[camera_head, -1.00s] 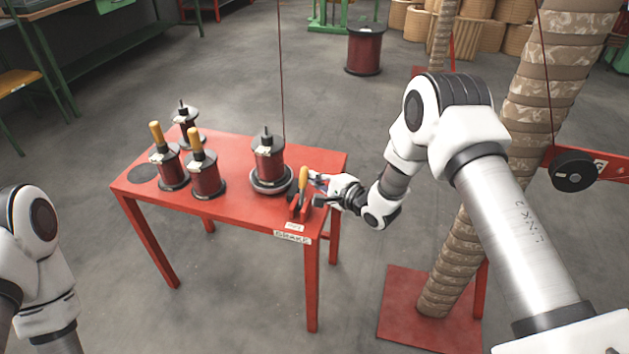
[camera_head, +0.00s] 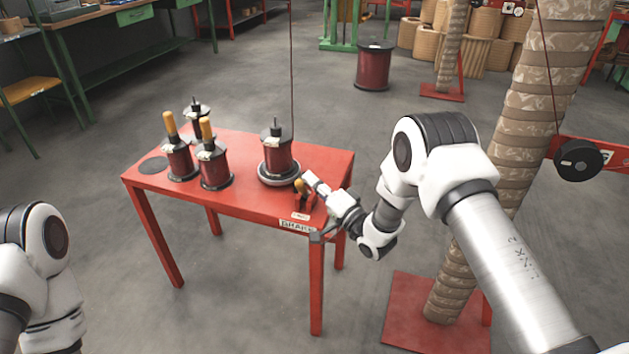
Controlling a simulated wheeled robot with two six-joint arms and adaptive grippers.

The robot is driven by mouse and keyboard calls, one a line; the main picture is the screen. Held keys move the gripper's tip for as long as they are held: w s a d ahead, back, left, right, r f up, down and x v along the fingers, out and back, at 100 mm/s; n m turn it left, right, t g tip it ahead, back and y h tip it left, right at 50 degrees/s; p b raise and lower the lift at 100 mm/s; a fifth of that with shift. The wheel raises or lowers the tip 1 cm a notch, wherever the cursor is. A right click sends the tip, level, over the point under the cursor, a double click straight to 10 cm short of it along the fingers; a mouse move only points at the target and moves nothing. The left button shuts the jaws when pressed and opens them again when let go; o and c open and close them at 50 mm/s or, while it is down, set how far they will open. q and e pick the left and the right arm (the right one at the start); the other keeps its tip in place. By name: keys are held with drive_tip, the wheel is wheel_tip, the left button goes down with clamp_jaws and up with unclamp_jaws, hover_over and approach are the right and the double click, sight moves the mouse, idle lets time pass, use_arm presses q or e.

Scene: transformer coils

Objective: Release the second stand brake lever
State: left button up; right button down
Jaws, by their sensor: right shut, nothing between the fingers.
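The brake lever (camera_head: 300,188), with a yellow handle, stands in a red bracket at the right front of the red table (camera_head: 240,199), above a "BRAKE" label (camera_head: 297,226). My right gripper (camera_head: 312,180) is shut and empty at the lever's right side, its tip close beside the handle; I cannot tell if they touch. Only the handle's rounded top shows clearly; the rest of the lever is partly hidden or tilted. A spool (camera_head: 277,156) with dark red wire sits on a round stand (camera_head: 277,179) just left of the lever. My left gripper is out of view.
Several more spools, two with yellow handles (camera_head: 206,130), stand on the table's left half beside a dark disc (camera_head: 153,166). A wire runs up from the stand's spool. A tall wrapped coil (camera_head: 520,130) on a red base (camera_head: 400,310) stands right of the table.

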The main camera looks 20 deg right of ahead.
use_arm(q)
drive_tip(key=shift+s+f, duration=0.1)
use_arm(e)
drive_tip(key=shift+s+a, duration=0.25)
drive_tip(key=shift+s, duration=0.05)
drive_tip(key=shift+s+f, duration=0.1)
drive_tip(key=shift+f, duration=0.1)
